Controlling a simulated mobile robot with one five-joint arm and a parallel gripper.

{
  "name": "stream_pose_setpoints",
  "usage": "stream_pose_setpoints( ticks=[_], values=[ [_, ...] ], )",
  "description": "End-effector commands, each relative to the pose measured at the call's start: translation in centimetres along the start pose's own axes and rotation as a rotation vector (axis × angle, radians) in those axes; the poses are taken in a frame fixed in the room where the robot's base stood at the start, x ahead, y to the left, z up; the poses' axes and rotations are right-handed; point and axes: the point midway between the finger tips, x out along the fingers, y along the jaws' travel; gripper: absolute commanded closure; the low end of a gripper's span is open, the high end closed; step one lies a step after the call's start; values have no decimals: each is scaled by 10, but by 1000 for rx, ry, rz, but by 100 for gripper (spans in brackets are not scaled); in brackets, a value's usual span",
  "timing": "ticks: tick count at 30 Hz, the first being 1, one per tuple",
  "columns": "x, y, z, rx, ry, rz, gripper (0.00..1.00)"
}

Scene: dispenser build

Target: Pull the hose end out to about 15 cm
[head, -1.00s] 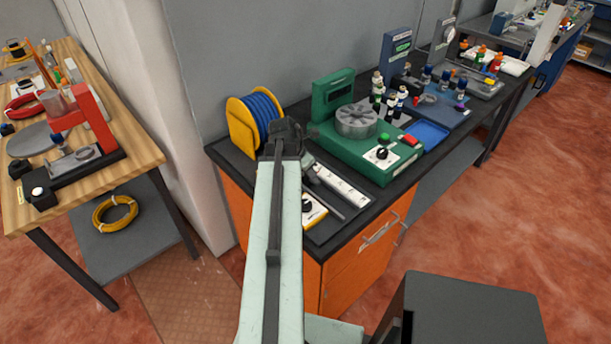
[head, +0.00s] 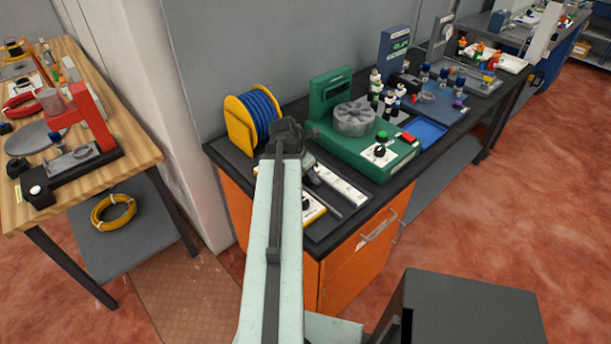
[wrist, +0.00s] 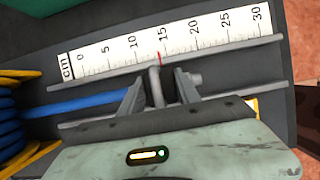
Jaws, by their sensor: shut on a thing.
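The blue hose (wrist: 90,106) runs right from its reel, in a straight channel below a white ruler (wrist: 165,43). My gripper (wrist: 158,90) is shut on the hose end, which is mostly hidden between the fingers. The ruler reads 0 to 30 cm, with a red mark (wrist: 160,57) at about 15. The fingers are roughly level with that mark. In the head view my gripper (head: 309,165) is largely hidden behind my arm, beside the ruler (head: 340,185).
The yellow-sided reel of blue hose (head: 252,118) stands at the bench's back left. A green machine with a round grey turntable (head: 354,118) stands right of the ruler. Metal rails run along both sides of the hose channel. A wooden table (head: 130,155) is at the left.

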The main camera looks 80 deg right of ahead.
Motion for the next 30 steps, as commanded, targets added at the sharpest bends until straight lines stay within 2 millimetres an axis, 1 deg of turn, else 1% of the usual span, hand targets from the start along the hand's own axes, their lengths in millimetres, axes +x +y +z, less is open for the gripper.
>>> stream_pose_setpoints(
  ticks=[1,22,23,24,25,30],
  values=[
    [0,-1,-4,0,10,-1,100],
    [-1,-10,-4,5,8,-4,100],
    [-1,-10,-4,4,8,-4,55],
    [-1,-9,-4,3,7,-4,44],
    [-1,-9,-4,3,7,-3,36],
    [-1,-8,-4,1,4,-2,36]
  ],
)
